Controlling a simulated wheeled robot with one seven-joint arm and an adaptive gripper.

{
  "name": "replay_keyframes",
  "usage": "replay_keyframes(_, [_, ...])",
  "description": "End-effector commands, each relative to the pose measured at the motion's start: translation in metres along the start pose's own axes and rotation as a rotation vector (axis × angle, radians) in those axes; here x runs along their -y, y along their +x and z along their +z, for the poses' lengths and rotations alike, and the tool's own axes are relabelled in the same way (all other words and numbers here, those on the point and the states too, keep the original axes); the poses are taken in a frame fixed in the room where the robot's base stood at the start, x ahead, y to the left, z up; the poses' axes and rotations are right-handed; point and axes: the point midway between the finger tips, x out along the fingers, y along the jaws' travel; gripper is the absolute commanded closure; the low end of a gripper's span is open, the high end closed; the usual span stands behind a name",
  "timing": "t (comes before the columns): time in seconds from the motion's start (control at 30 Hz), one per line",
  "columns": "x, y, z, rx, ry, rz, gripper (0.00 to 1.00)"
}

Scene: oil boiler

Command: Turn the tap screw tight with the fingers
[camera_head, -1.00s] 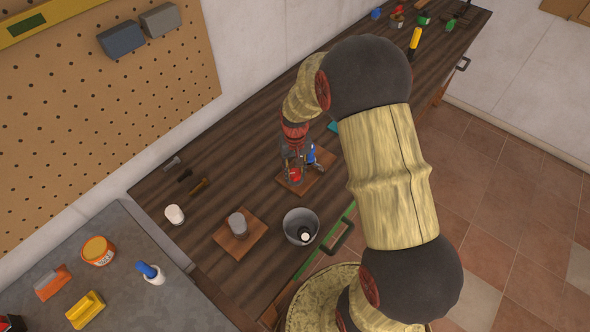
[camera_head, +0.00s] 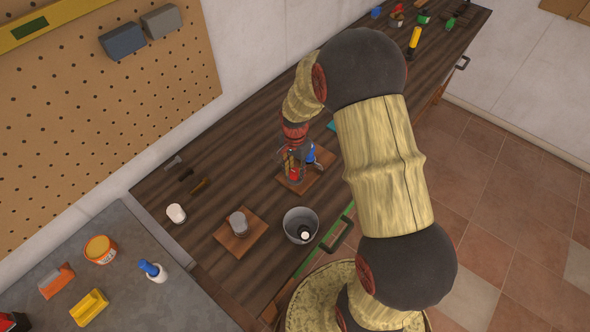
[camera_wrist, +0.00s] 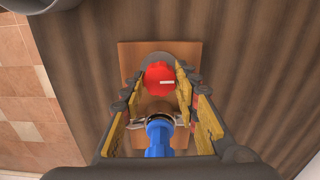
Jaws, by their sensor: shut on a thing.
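A round red knob with a white mark, which I take to be the tap screw (camera_wrist: 160,78), sits above a square wooden board (camera_wrist: 195,52). In the head view the red part (camera_head: 294,173) shows low between my fingers. My gripper (camera_wrist: 160,88) has yellow-padded fingers on both sides of the knob and is shut on it; it also shows in the head view (camera_head: 295,166). A blue handle (camera_wrist: 159,138) with a brassy fitting stands beside the knob, between the near parts of the fingers. The fingers hide the body under the knob in the head view.
A grey metal bucket (camera_head: 301,225) stands near the bench's front edge. A grey cylinder (camera_head: 238,223) stands on another wooden board (camera_head: 250,242).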

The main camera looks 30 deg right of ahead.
Motion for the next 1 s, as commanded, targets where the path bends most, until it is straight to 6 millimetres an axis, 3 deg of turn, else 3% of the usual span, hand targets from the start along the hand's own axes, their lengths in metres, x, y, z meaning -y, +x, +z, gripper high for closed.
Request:
replay_keyframes(0.7, [0.0005, -0.0004, -0.0002, -0.001, 0.079, -0.001, 0.95])
replay_keyframes(0.73, [0.0005, -0.0004, -0.0002, -0.001, 0.079, -0.001, 0.69])
replay_keyframes(1.0, [0.0003, -0.0002, -0.0001, 0.0, 0.078, -0.001, 0.53])
